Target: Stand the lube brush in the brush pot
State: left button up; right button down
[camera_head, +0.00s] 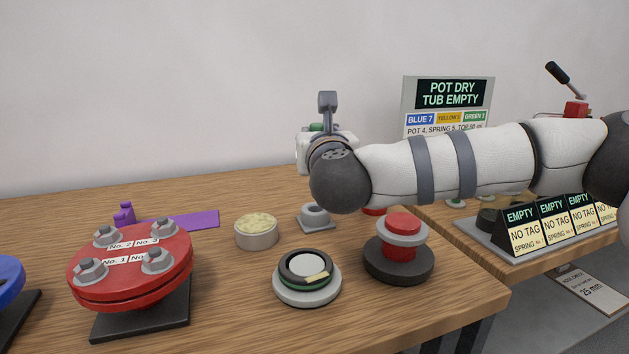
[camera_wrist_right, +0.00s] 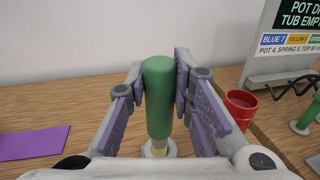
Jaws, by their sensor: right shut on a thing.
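The lube brush (camera_wrist_right: 159,98) has a green handle and points down in my right gripper (camera_wrist_right: 160,78), with the pads on both sides of the handle. In the head view my right gripper (camera_head: 327,140) is largely behind my wrist, with a little green showing. A small grey cup on a square base (camera_head: 316,217), which looks like the brush pot, stands below the gripper. In the wrist view its grey rim (camera_wrist_right: 172,148) shows around the brush's pale lower part. The bristle end is hidden, so I cannot tell whether it is inside the cup. My left gripper is not in view.
A tub of yellowish grease (camera_head: 256,232) stands left of the grey cup. A red flange (camera_head: 130,262), a ringed disc (camera_head: 307,280) and a red-topped valve part (camera_head: 400,250) stand nearer. A red cup (camera_wrist_right: 240,108) is to the right. A sign board (camera_head: 447,105) stands behind.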

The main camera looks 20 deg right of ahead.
jog(key=w+d+f, duration=0.1)
jog(key=w+f, duration=0.3)
jog(key=f, duration=0.5)
jog(key=shift+w+b, duration=0.35)
jog(key=shift+b, duration=0.1)
jog(key=c, duration=1.4)
grip_release()
jog(key=shift+f, duration=0.1)
jog(key=s, duration=0.4)
jog(key=s+a, duration=0.1)
jog(key=s, duration=0.3)
jog(key=s+a, duration=0.1)
jog(key=s, duration=0.2)
jog(key=shift+s+r+p, duration=0.35)
jog(key=shift+s, duration=0.05)
jog(key=shift+a, duration=0.1)
